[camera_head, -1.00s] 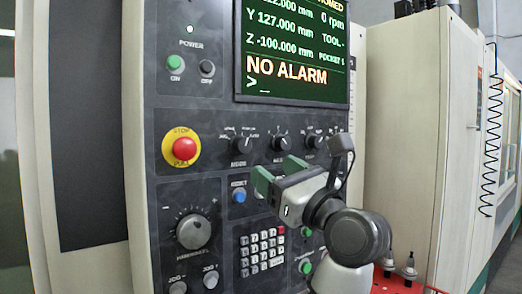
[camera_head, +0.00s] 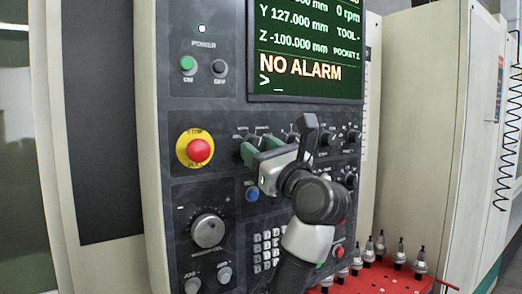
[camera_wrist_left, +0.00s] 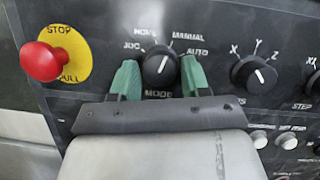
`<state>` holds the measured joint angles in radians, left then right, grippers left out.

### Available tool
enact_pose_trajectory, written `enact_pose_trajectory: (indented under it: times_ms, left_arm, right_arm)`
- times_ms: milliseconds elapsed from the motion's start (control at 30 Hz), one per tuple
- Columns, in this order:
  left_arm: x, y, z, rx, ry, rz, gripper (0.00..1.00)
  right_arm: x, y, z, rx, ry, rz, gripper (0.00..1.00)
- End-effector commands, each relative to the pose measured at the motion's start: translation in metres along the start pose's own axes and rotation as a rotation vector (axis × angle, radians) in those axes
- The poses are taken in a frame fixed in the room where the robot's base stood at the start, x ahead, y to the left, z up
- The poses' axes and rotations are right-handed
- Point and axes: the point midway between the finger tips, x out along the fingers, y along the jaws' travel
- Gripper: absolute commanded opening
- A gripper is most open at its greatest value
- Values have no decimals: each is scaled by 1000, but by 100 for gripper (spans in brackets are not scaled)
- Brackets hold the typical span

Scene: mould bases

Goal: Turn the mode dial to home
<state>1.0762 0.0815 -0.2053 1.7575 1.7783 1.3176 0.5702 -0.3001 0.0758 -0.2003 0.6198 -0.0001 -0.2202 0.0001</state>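The mode dial (camera_wrist_left: 160,66) is a round black knob with a white pointer line in the left wrist view. The line points up and slightly right, towards MANUAL. The labels JOG, HOME, MANUAL and AUTO are spread around it. My left gripper (camera_wrist_left: 159,78) has its two green fingers on either side of the dial, with a narrow dark gap seen at each side. In the head view my left gripper (camera_head: 260,148) is at the dial row and mostly hides the dial. I cannot tell whether the fingers touch it. My right gripper is not in view.
The red emergency stop (camera_wrist_left: 41,62) on its yellow disc is left of the dial. The axis dial (camera_wrist_left: 254,74) is to the right. A blue button (camera_head: 252,194), a large handwheel (camera_head: 208,231) and a keypad (camera_head: 266,250) sit below. The screen (camera_head: 307,50) reads NO ALARM.

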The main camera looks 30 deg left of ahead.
Motion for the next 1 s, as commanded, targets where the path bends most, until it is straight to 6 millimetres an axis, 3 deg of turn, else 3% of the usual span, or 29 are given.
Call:
enact_pose_trajectory:
  times_ms: [33, 200, 567, 1000]
  left_arm:
    - [0, 0, 0, 0, 0, 0, 38]
    - [0, 0, 0, 0, 0, 0, 12]
    - [-2, -1, -3, -59, 3, 25, 12]
    - [-2, -4, -2, -361, 3, 148, 12]
  right_arm:
    - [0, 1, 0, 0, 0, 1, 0]
    - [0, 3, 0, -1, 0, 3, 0]
    - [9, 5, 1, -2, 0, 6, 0]
    - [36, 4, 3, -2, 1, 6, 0]
